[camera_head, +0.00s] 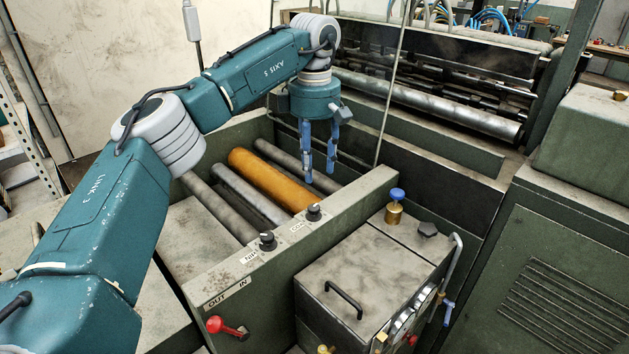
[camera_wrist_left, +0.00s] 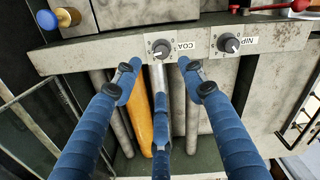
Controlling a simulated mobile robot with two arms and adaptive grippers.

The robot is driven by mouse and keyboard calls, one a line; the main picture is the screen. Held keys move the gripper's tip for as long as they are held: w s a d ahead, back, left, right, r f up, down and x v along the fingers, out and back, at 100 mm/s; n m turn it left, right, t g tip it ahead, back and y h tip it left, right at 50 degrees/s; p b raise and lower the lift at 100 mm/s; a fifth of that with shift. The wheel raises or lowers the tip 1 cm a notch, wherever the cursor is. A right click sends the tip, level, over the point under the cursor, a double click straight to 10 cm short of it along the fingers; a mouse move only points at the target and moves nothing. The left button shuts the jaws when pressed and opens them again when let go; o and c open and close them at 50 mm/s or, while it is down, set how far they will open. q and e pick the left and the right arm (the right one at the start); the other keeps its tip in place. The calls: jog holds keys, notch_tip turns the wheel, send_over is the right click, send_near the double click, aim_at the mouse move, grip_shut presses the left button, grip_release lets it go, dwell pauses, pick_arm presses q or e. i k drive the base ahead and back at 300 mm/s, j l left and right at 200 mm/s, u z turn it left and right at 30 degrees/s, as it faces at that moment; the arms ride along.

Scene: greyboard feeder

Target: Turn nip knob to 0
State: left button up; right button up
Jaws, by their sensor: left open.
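The nip knob (camera_head: 267,240) is a small black knob on the grey top rail of the feeder, beside a NIP label. In the left wrist view the nip knob (camera_wrist_left: 229,44) sits upper right on a light dial plate. Its setting is too small to read. A similar knob labelled COA (camera_wrist_left: 161,48) stands beside it and appears between my fingertips in that view. My left gripper (camera_head: 320,172) has blue fingers pointing down, spread and empty. It hangs above the rollers, behind the rail and apart from both knobs. My right gripper is not in view.
An orange roller (camera_head: 268,178) and grey rollers lie below the gripper. A red lever (camera_head: 226,327) is on the rail's front face. A blue-capped brass fitting (camera_head: 395,206) and a box with a black handle (camera_head: 343,300) stand right of the rail. A thin vertical cable hangs right of the gripper.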

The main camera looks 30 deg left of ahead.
aim_at(269, 242)
jog(key=k+l, duration=0.7)
jog(key=k, duration=0.2)
